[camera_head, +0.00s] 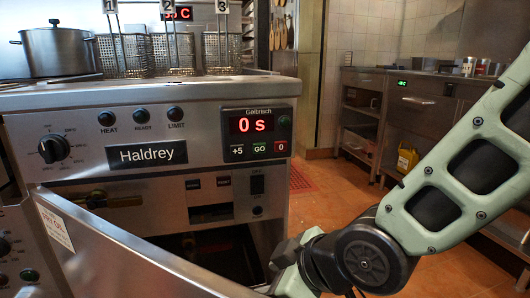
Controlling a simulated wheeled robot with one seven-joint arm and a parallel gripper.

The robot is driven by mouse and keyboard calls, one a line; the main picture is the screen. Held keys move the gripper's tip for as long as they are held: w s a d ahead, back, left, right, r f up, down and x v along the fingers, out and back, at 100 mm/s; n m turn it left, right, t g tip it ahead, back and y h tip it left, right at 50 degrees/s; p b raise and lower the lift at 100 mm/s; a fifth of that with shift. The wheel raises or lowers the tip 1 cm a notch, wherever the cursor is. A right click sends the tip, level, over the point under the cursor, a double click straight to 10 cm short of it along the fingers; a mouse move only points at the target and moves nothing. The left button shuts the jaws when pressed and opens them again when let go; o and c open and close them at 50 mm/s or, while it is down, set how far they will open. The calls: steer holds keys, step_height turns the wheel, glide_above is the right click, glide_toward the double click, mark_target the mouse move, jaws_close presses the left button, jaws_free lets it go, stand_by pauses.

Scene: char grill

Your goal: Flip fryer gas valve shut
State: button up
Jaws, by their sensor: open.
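The steel fryer (195,124) stands at the left with its front door (125,262) swung open toward me. Inside the cabinet's upper left, a brass-coloured pipe with a dark round part (97,198) shows above the door's edge; it looks like the gas valve, but its handle position cannot be made out. The rest of the cabinet's left side is hidden by the door. My arm comes in from the right and bends low by the cabinet's right edge. My gripper's fingers are not visible.
A black switch (257,185) sits at the cabinet's upper right. The fryer's panel has a timer display (252,125) and a black dial (53,148). A pot (58,50) and fry baskets (175,53) are on top. Orange tiled floor (335,195) is open between fryer and back counter.

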steer(key=s+d+r+m+g+h+p, duration=0.15)
steer(key=s+d+m+g+h, duration=0.4)
steer(key=s+d, duration=0.7)
step_height(320, 180, up, 38)
steer(key=p, duration=3.7)
steer(key=shift+s+d+p, duration=0.15)
steer(key=shift+s+p, duration=0.05)
steer(key=shift+p, duration=0.15)
